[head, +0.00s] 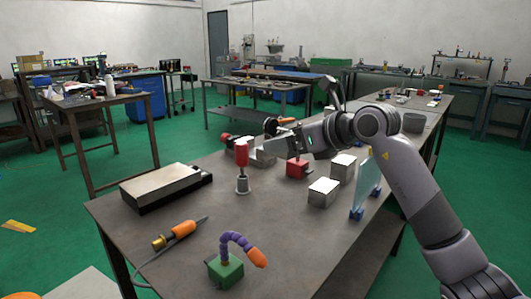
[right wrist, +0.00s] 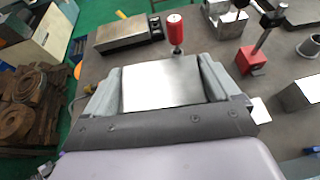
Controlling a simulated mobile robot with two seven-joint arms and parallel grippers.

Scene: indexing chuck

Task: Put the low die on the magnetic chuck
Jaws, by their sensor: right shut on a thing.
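My right gripper (right wrist: 162,92) is shut on a grey block with a bright flat top, taken as the low die (right wrist: 160,84); a finger lies on each side of it. In the head view the right gripper (head: 277,146) is over the middle of the table, and its fingertips are hard to make out there. The magnetic chuck (head: 163,188), a flat dark slab with a pale top, lies on the left of the table, apart from the gripper. It also shows at upper left in the right wrist view (right wrist: 122,34). My left gripper is not in view.
A red-handled tool (head: 242,154) stands between chuck and gripper. Two other blocks (head: 323,192) (head: 343,167), a red base (head: 297,168) and a clear shield (head: 368,186) are to the right. An orange-handled tool (head: 183,229) and a green-based purple hose (head: 226,270) lie in front.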

